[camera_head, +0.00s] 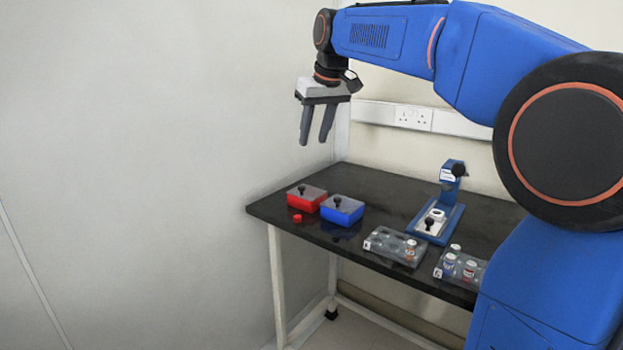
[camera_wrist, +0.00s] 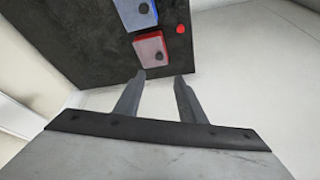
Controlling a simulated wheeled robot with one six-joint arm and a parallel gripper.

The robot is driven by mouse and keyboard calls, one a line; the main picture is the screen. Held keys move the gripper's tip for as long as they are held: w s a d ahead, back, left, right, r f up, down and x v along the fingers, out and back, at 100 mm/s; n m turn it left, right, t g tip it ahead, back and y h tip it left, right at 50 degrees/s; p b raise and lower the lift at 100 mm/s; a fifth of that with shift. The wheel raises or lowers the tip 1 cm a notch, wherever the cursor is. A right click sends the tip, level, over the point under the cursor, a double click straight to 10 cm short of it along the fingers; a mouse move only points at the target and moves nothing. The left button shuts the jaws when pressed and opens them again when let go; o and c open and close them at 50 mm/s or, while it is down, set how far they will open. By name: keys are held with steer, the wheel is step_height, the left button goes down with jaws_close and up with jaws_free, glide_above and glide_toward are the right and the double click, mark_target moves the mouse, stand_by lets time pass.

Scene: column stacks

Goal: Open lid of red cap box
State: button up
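The red cap box (camera_head: 306,198) sits near the left end of the black table, with a grey lid (camera_head: 307,191) on it and a dark knob on the lid. It also shows in the wrist view (camera_wrist: 151,49), just beyond my fingertips. A small red cap (camera_head: 297,218) lies on the table in front of the box. It also shows in the wrist view (camera_wrist: 181,28). My gripper (camera_head: 315,142) hangs above the table, well over the red box and apart from it. Its two fingers are spread in the wrist view (camera_wrist: 159,76), with nothing between them.
A blue box (camera_head: 342,214) with a knobbed grey lid stands just right of the red one. A blue device (camera_head: 452,178) stands further right. Clear racks (camera_head: 394,246) with several small bottles are along the front edge. A wall borders the table's left side.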

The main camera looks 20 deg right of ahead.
glide_toward(302, 187)
steer(key=x, duration=0.7)
steer(key=shift+w+f, duration=0.25)
steer(key=shift+f, duration=0.05)
steer(key=shift+a, duration=0.1)
jaws_close()
